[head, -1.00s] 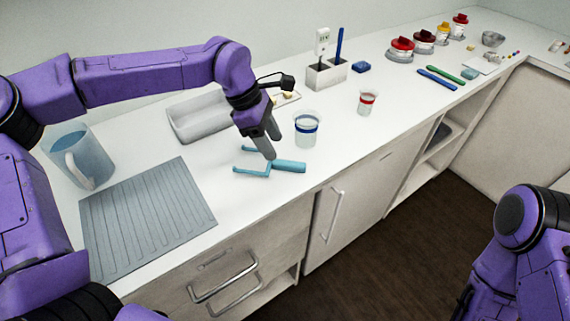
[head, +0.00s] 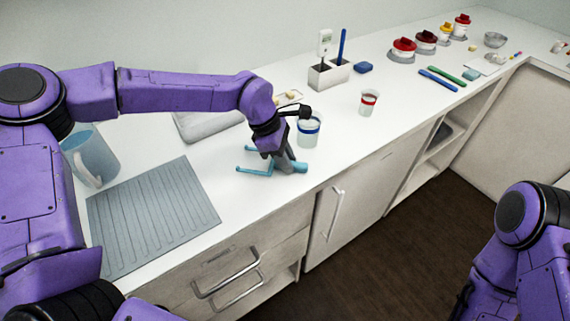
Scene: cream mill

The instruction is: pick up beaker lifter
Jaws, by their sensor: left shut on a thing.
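The beaker lifter is a light blue two-pronged tool (head: 255,172) lying on the white counter in the middle of the head view. Its prongs point left, and its handle end shows to the right of my fingers. My left gripper (head: 287,168) points down over the handle and is shut on it, hiding the handle's middle. I cannot tell any gap between the tool and the counter. My right gripper is out of view; only my right arm shows at the lower right.
A blue-banded beaker (head: 308,131) stands just behind my left gripper. A red-banded beaker (head: 368,102) is farther right. A grey tray (head: 205,125) lies behind my arm, a ribbed grey mat (head: 150,215) and a pitcher (head: 92,155) to the left. The counter's front edge is close.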

